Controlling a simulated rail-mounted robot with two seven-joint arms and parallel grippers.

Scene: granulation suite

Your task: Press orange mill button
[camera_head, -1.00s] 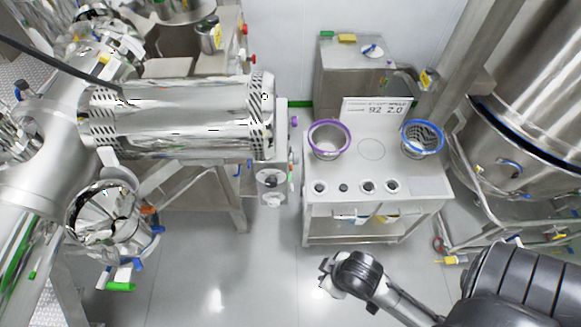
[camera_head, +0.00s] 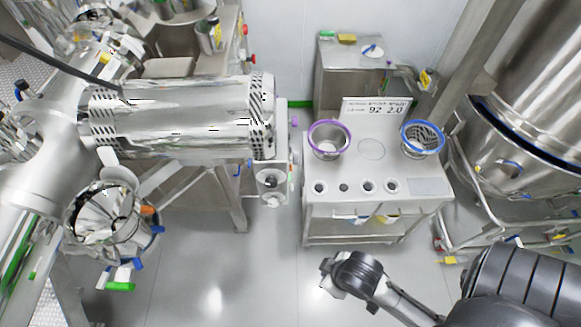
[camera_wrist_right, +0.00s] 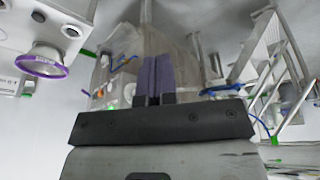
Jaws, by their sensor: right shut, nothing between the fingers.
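The mill (camera_head: 185,115) is a large shiny horizontal steel cylinder at the left of the head view. A small grey control box (camera_head: 271,184) with round knobs sits at its right end, with small green and red marks beside it. I cannot make out an orange button for certain in the head view. In the right wrist view, a steel machine (camera_wrist_right: 120,75) with small orange and blue parts stands partly hidden behind my fingers. My right gripper (camera_head: 324,276) is shut and empty, over the floor below and right of the box, apart from it. Its fingers (camera_wrist_right: 155,77) show together in the wrist view.
A large steel vessel (camera_head: 540,100) stands at the right. The floor (camera_head: 215,280) between mill and my right arm is clear.

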